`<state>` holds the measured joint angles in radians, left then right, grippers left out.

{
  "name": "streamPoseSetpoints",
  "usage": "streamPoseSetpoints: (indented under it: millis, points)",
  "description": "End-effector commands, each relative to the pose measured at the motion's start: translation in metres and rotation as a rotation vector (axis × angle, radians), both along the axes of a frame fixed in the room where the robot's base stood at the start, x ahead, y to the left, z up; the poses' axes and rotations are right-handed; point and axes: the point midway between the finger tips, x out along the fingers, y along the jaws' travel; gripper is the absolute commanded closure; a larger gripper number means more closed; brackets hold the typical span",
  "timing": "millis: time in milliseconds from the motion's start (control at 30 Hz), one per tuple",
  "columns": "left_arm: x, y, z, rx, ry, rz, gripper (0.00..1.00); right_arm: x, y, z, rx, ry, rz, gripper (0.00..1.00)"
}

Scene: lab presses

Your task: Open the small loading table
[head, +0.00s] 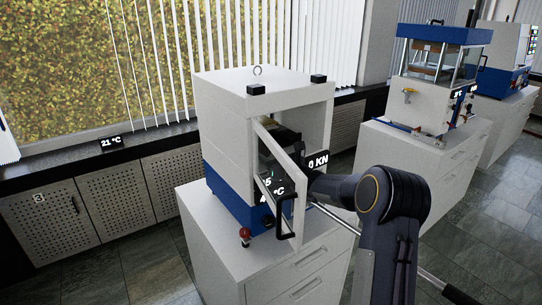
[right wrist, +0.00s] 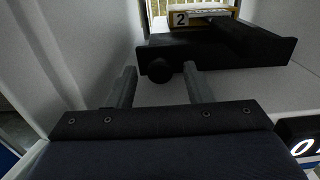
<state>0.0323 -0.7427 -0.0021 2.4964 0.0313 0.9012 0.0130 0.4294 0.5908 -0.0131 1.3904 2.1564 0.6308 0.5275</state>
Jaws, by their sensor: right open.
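The small loading table is the dark plate (right wrist: 225,52) with a round black knob (right wrist: 158,71) on its front, inside a white chamber in the right wrist view. My right gripper (right wrist: 160,68) is open, its two grey fingers pointing at the plate. The knob appears between the fingertips; I cannot tell whether they touch it. In the head view the press (head: 222,120), white above a blue base, has its white door (head: 279,152) swung open. My right arm reaches into the opening from the right, and its gripper is largely hidden there. My left gripper is out of view.
The press stands on a white drawer cabinet (head: 208,248). A red-knobbed lever (head: 245,234) is at its front. A yellow part labelled 2 (right wrist: 180,19) lies behind the plate. Another blue-topped press (head: 445,75) stands on a cabinet at right. The tiled floor between is clear.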

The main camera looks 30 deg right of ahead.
Motion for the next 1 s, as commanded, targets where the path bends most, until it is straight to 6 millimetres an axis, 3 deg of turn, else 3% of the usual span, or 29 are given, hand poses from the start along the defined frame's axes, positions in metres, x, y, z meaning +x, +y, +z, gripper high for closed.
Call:
streamPoseSetpoints:
  millis: [100, 467, 767, 1000]
  points:
    - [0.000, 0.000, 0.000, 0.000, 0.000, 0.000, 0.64, 0.000, 0.000, 0.000, 0.000, 0.000, 0.000, 0.55]
    - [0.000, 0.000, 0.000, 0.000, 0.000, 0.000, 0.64, 0.000, 0.000, 0.000, 0.000, 0.000, 0.000, 1.00]
    - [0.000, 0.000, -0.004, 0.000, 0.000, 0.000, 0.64, -0.005, -0.001, -0.001, 0.000, 0.000, -0.001, 1.00]
    - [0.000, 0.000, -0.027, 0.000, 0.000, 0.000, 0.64, -0.038, -0.004, -0.005, -0.002, 0.000, -0.003, 1.00]
